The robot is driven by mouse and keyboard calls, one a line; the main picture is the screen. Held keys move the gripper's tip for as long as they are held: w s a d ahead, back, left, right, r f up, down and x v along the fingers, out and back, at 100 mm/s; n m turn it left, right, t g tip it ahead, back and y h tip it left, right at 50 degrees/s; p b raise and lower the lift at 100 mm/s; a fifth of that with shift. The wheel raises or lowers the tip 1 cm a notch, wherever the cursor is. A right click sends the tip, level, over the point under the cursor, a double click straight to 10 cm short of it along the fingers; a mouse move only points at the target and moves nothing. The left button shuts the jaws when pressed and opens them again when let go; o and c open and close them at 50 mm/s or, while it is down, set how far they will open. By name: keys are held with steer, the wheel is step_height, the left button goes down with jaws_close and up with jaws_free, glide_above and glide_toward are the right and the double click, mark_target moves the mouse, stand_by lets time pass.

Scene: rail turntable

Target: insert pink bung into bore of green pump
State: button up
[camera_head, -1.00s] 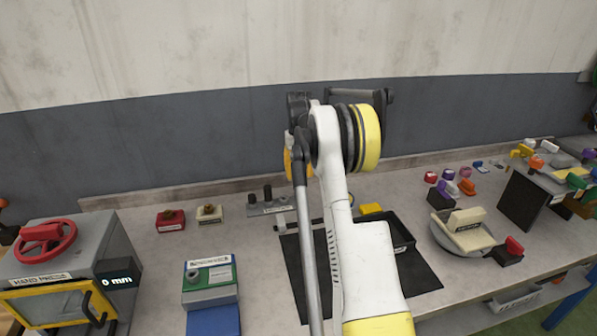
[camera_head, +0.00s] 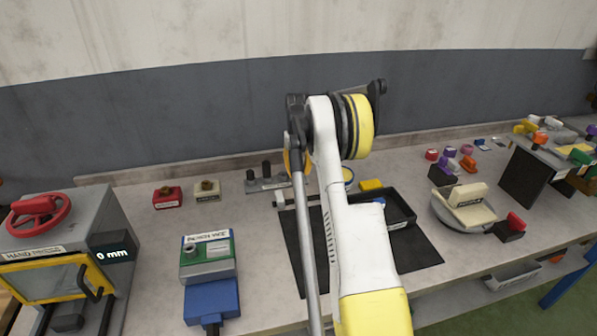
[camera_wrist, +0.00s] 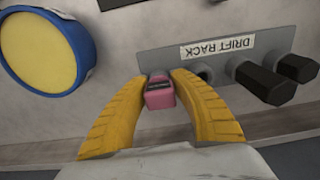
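A pink piece (camera_wrist: 159,97), which looks like the bung, sits between the two yellow fingers of my gripper (camera_wrist: 161,82) in the wrist view. Both fingers appear to touch its sides. Its far end is dark and lies over the end of the grey rack labelled DRIFT RACK (camera_wrist: 153,60); I cannot tell whether it is still seated there. In the head view my arm hides the gripper and the pink piece. A green-topped grey block (camera_head: 222,249) with a round dark opening, possibly the green pump, stands at the blue base (camera_head: 212,300) left of my arm.
Two dark pegs (camera_wrist: 263,82) stand in the rack beside my right finger. A blue-rimmed yellow disc (camera_wrist: 36,48) is at the left. A press with a red wheel (camera_head: 38,214), red and cream blocks (camera_head: 167,196), a black tray (camera_head: 400,212) and a turntable (camera_head: 446,217) share the bench.

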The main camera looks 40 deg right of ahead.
mark_target(298, 163)
jaws_close()
steer(key=shift+c, duration=0.8)
jaws_free()
jaws_close()
steer(key=shift+r+p, duration=0.45)
steer(key=shift+r, duration=0.3)
steer(key=shift+r+p, duration=1.7)
steer(key=shift+r, duration=1.3)
steer(key=shift+r+p, duration=1.55)
steer(key=shift+r, duration=0.95)
